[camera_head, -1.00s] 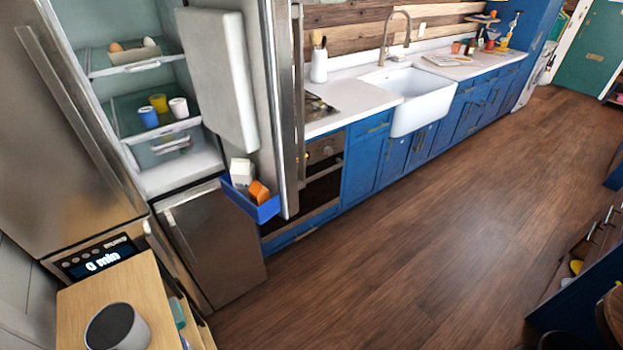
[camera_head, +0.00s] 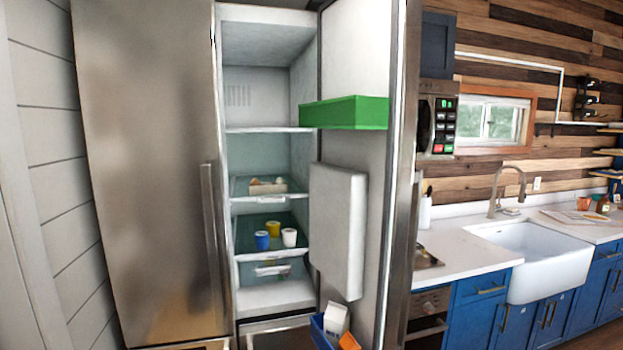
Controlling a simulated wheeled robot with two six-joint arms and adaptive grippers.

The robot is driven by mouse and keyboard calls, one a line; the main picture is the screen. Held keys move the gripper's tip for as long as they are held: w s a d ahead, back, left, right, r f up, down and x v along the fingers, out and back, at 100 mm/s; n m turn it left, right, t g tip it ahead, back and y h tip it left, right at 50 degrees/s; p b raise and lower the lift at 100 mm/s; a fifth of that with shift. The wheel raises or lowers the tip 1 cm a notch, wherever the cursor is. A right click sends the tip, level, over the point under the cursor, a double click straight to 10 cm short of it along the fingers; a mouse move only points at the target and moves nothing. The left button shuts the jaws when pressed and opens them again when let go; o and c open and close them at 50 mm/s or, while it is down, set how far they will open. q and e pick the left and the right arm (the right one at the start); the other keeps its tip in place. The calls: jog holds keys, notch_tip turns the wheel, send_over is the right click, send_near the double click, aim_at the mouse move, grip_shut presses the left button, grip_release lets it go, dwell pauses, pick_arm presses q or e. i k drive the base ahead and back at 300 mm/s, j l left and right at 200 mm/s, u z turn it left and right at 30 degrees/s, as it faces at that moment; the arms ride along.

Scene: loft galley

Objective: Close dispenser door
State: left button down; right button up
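The fridge's right door (camera_head: 398,180) stands open, swung out to the right, with its inner side showing. A white box-shaped panel (camera_head: 337,230) is mounted on the door's inner face and looks like the dispenser housing. A green door bin (camera_head: 344,113) sits above it, and a blue door bin (camera_head: 321,332) holding a white carton and an orange item sits below. The left fridge door (camera_head: 146,170) is shut, with a vertical handle (camera_head: 211,225). Neither of my grippers is in view.
Inside the fridge, shelves (camera_head: 265,198) hold a tray of eggs and several cups. To the right, a white counter (camera_head: 463,258) carries a sink (camera_head: 540,262), with blue cabinets below. A microwave (camera_head: 437,120) hangs beyond the open door.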

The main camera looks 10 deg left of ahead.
aim_at(365, 186)
jog(key=i+l+u, duration=0.2)
jog(key=u, duration=0.2)
jog(key=i+l+u, duration=0.2)
jog(key=u, duration=0.2)
jog(key=i+l+u, duration=0.15)
jog(key=l+u, duration=0.25)
jog(key=i+l+u, duration=0.1)
jog(key=l+u, duration=0.3)
jog(key=i+l+u, duration=0.1)
jog(key=l, duration=0.5)
jog(key=i+l, duration=0.1)
jog(key=l, duration=0.55)
jog(key=i+l+u, duration=0.15)
jog(key=l, duration=0.45)
jog(key=k, duration=0.05)
